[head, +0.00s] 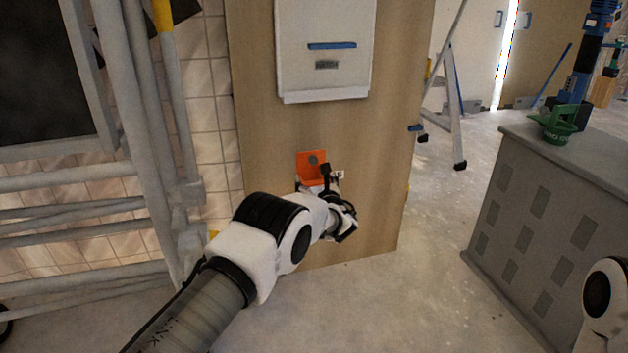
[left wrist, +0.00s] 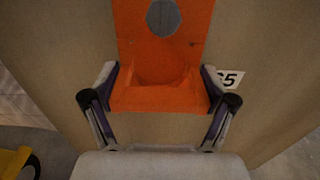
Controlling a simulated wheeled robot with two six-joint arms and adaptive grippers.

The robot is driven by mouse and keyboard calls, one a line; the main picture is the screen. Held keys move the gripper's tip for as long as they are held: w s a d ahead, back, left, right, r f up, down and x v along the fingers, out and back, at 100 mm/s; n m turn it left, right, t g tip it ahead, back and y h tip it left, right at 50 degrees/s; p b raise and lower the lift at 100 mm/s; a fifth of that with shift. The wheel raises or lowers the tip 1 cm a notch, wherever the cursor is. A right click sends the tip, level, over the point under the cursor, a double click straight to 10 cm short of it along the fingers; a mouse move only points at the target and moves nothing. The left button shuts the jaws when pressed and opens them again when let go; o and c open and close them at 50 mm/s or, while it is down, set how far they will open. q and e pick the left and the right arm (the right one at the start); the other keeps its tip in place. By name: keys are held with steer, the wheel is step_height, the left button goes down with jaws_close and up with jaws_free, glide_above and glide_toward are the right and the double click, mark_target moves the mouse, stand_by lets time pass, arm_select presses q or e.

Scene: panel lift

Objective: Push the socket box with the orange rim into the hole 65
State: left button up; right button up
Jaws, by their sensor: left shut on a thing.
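The socket box with the orange rim (head: 311,158) is at the lower part of the upright wooden panel (head: 350,225). In the left wrist view the orange box (left wrist: 160,65) shows a flat face with a grey round spot and a recess below it. My left gripper (head: 325,183) is shut on the box, with one finger on each side in the left wrist view (left wrist: 160,92). A label (head: 338,174) is just right of the box; in the left wrist view it is partly covered and shows a 5. The hole is hidden, and I cannot tell how deep the box sits.
A white cabinet (head: 324,50) with a blue strip hangs higher on the panel. Grey scaffold tubes (head: 160,120) stand at the left. A grey chest (head: 540,220) with a green item (head: 560,125) stands at the right. Floor between panel and chest is clear.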

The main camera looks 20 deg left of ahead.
arm_select(q)
steer(key=o, duration=1.3)
